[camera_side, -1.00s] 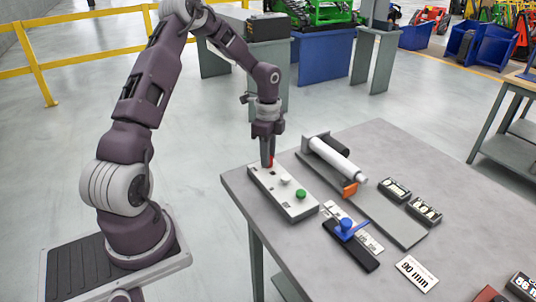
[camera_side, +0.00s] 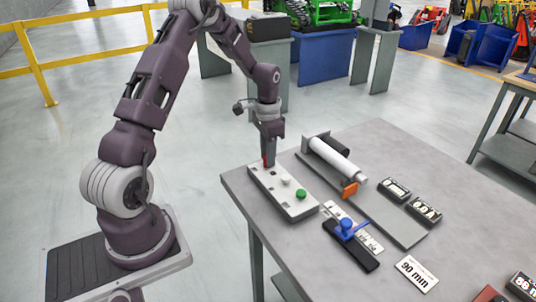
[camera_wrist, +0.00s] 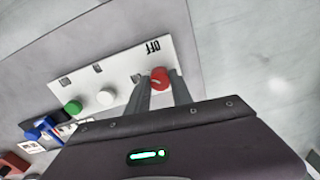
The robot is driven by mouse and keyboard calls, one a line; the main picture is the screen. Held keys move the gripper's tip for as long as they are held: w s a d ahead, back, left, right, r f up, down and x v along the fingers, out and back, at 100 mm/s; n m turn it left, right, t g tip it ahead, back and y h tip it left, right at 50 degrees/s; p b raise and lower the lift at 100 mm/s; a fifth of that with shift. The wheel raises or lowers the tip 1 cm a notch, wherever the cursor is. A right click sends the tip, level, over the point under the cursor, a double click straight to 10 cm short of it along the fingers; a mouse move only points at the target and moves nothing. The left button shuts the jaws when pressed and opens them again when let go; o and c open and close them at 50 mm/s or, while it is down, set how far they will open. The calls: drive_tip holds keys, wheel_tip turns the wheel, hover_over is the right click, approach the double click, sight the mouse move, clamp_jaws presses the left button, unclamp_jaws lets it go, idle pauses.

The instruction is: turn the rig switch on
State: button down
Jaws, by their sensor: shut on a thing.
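The rig switch is a red knob (camera_wrist: 160,78) at one end of a pale control box (camera_side: 300,207). In the wrist view, the word OFF is printed on the panel beside the knob, and a pale mark shows on the knob. My gripper (camera_wrist: 160,88) has its two fingers around the knob, shut on it. In the side view, my gripper (camera_side: 267,162) points down at the far-left end of the box, and only a sliver of the red knob (camera_side: 264,161) shows beside the fingers.
A white button (camera_side: 286,180) and a green button (camera_side: 301,194) sit on the same box. To the right stand a white cylinder rig (camera_side: 335,158), two small displays (camera_side: 395,189), a blue-handled fixture (camera_side: 347,228) and a 90 mm card (camera_side: 416,273). The table (camera_side: 380,140) is clear at the back.

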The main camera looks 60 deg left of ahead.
drive_tip(key=n, duration=0.4)
drive_tip(key=shift+n, duration=2.1)
drive_tip(key=c, duration=1.1)
unclamp_jaws()
drive_tip(key=shift+r, duration=0.15)
wheel_tip(320, 180, up, 7)
drive_tip(key=shift+f, duration=0.1)
